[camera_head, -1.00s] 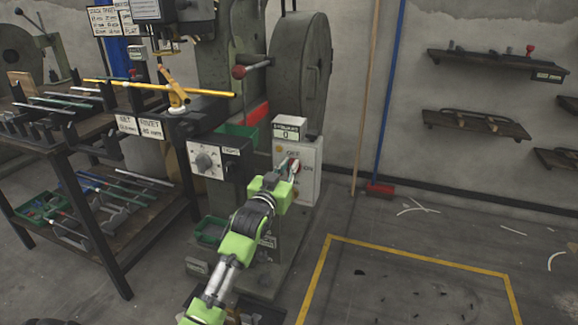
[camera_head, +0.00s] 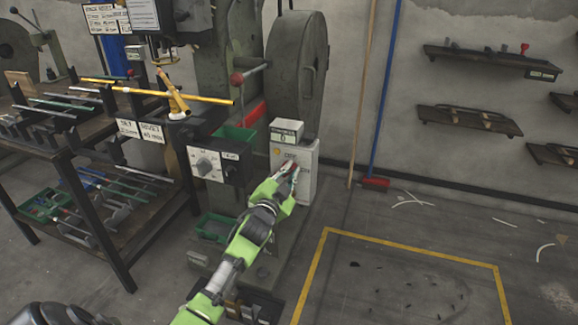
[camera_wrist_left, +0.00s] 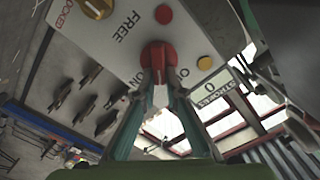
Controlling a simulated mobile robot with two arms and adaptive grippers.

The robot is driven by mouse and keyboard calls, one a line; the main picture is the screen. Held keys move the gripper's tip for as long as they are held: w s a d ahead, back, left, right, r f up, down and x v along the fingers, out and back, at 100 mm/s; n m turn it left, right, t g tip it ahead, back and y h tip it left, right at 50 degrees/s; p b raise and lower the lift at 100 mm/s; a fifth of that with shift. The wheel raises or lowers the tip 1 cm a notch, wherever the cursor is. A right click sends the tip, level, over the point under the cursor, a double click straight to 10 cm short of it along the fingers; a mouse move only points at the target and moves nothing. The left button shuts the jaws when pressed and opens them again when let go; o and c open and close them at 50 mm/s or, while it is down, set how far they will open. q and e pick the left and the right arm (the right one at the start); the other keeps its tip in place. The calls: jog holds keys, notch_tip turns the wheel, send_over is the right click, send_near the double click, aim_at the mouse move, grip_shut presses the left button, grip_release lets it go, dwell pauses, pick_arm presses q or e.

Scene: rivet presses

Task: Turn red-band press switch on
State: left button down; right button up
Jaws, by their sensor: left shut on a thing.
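The press's control box (camera_head: 306,160) is light grey and carries a counter block reading 0 (camera_head: 286,131) on top. A red rotary switch (camera_wrist_left: 160,56) sits on its face, with OFF/ON lettering partly hidden beside it. My left gripper (camera_wrist_left: 160,82) is shut on the red switch, one finger on each side of its grip. In the head view my left gripper (camera_head: 288,172) covers most of the switch, so its exact angle cannot be told there. A red panel (camera_head: 253,114) shows on the press left of the box. My right gripper is not in view.
A workbench stands left; yellow-marked floor to the right is open.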

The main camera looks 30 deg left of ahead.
pick_arm(q)
jog(key=m, duration=0.2)
jog(key=shift+d+f+m+p, duration=0.15)
jog(key=shift+d+m+p, duration=0.05)
jog(key=shift+m+p, duration=0.2)
jog(key=shift+d+f+m, duration=0.1)
jog(key=shift+f+m, duration=0.05)
jog(key=shift+m, duration=0.75)
jog(key=m, duration=0.2)
jog(key=f+m, duration=0.1)
jog(key=m, duration=0.2)
jog(key=shift+d, duration=0.1)
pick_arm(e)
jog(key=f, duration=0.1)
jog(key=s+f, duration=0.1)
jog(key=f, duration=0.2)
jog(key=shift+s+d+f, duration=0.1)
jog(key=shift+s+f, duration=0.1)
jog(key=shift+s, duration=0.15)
pick_arm(q)
jog(key=shift+m, duration=0.3)
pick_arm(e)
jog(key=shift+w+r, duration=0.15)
pick_arm(q)
jog(key=c, duration=2.1)
grip_release()
jog(key=shift+w, duration=0.1)
